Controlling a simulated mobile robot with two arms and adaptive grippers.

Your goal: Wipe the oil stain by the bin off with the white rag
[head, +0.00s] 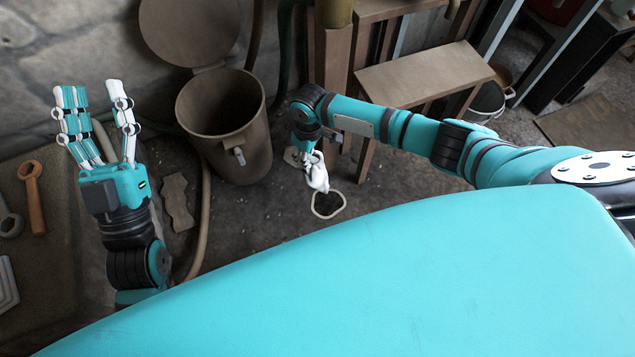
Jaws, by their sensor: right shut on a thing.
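My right gripper (308,158) reaches down over the floor to the right of the bin (225,140). It is shut on the white rag (317,176), which hangs bunched below the fingers; the fingers are mostly hidden. Just below the rag in the picture, a dark oil stain (328,204) with a pale outline lies on the floor. I cannot tell whether the rag touches the floor. My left gripper (95,98) is raised at the left, fingers spread, open and empty.
The bin's round lid (190,28) stands open against the wall. A wooden step stool (425,75) stands right of my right gripper. A hose (205,215) runs along the floor left of the bin. A bench with an orange wrench (33,195) is at far left.

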